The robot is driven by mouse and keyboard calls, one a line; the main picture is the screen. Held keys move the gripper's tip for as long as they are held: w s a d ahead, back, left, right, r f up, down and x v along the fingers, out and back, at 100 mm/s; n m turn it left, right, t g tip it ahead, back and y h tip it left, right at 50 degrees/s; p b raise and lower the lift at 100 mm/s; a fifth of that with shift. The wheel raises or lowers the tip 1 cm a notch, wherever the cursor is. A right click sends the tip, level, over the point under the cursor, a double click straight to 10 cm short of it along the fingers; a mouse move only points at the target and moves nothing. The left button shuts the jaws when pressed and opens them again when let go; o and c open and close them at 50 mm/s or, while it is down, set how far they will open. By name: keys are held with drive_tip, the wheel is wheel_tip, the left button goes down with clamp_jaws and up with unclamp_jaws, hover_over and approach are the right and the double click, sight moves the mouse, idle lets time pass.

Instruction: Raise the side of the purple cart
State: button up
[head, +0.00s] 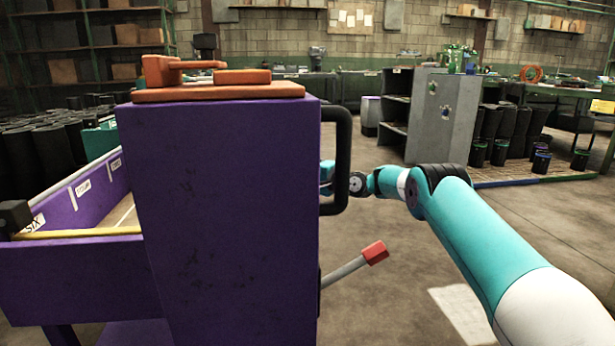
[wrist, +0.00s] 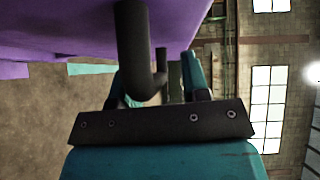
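The purple cart (head: 228,190) fills the left and middle of the head view. A low purple side panel (head: 75,275) extends from it at the left. A black upright handle (head: 343,160) is on its right face. Below it, a grey lever with a red grip (head: 375,252) sticks out, tilted up to the right. My gripper (head: 327,178) is at the handle, partly hidden behind it and the cart. In the wrist view, the fingers of my gripper (wrist: 158,78) are apart. The black handle (wrist: 135,45) crosses in front of the left finger, its bent end overlapping the gap; contact is unclear.
Orange pieces (head: 218,85) lie on top of the cart. A yellow bar (head: 80,233) runs along the panel. A grey cabinet (head: 440,115) and dark cylinders (head: 500,135) stand farther back. The floor (head: 400,290) right of the lever is clear.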

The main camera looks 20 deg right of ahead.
drive_tip(key=shift+s+d+f, duration=0.1)
drive_tip(key=shift+d, duration=0.1)
drive_tip(key=shift+s+d, duration=0.15)
drive_tip(key=shift+s, duration=0.05)
drive_tip(key=f+p+v, duration=0.1)
drive_tip(key=p+v, duration=0.4)
drive_tip(key=v, duration=1.1)
drive_tip(key=shift+s+d+r, duration=0.25)
drive_tip(key=shift+s+r, duration=0.05)
drive_tip(key=shift+r, duration=0.2)
drive_tip(key=shift+r, duration=0.1)
